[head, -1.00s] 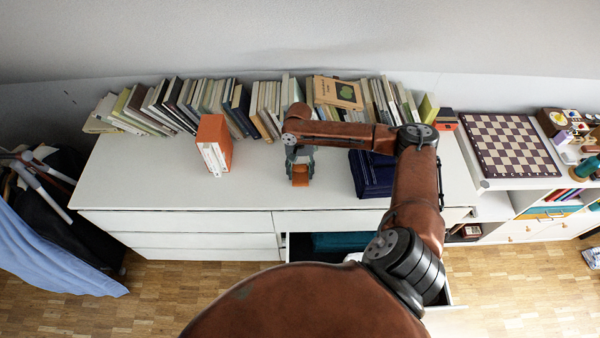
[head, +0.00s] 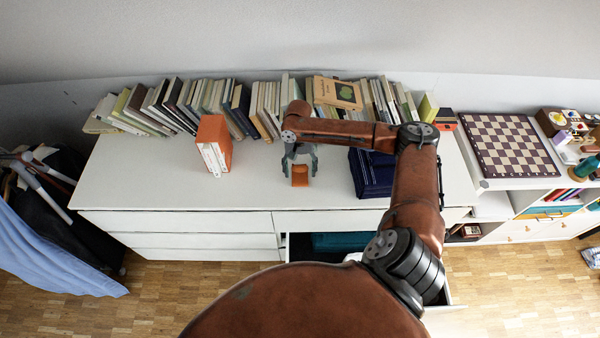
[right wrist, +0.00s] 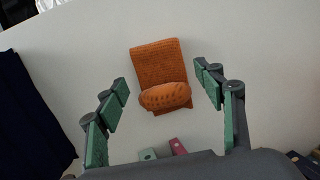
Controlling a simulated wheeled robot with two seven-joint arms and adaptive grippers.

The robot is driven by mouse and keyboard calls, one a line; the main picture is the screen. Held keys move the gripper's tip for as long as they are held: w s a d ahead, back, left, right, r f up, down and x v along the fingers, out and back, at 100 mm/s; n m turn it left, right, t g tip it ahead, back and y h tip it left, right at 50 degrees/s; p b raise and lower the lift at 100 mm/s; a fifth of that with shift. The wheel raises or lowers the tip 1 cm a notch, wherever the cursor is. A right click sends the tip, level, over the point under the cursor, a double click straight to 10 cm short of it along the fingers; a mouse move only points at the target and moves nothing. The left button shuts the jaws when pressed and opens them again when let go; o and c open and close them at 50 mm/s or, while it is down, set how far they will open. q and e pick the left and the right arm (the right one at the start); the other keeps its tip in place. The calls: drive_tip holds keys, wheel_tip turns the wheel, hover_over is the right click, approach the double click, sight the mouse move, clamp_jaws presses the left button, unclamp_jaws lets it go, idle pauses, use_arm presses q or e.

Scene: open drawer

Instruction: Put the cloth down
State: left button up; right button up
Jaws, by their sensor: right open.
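The orange cloth (head: 300,176) lies on the white dresser top, a small folded piece. In the right wrist view the cloth (right wrist: 162,68) is knitted, with one end rolled or folded over. My right gripper (head: 300,172) is just above it with its fingers spread. In the right wrist view the green-padded fingers of my right gripper (right wrist: 165,83) stand apart on both sides of the cloth, with clear gaps and no contact visible. My left gripper does not show.
The white dresser top (head: 140,182) has free room left of the cloth. An orange box-like book (head: 214,146) stands to the left, folded dark blue cloth (head: 371,174) to the right. Books (head: 190,103) line the back. An open drawer (head: 298,249) holds teal fabric (head: 340,241).

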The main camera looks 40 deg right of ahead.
sight(299, 166)
wheel_tip(299, 166, up, 11)
drive_tip(key=w+p, duration=0.1)
drive_tip(key=shift+w+d, duration=0.2)
drive_tip(key=shift+d, duration=0.2)
idle(0.3)
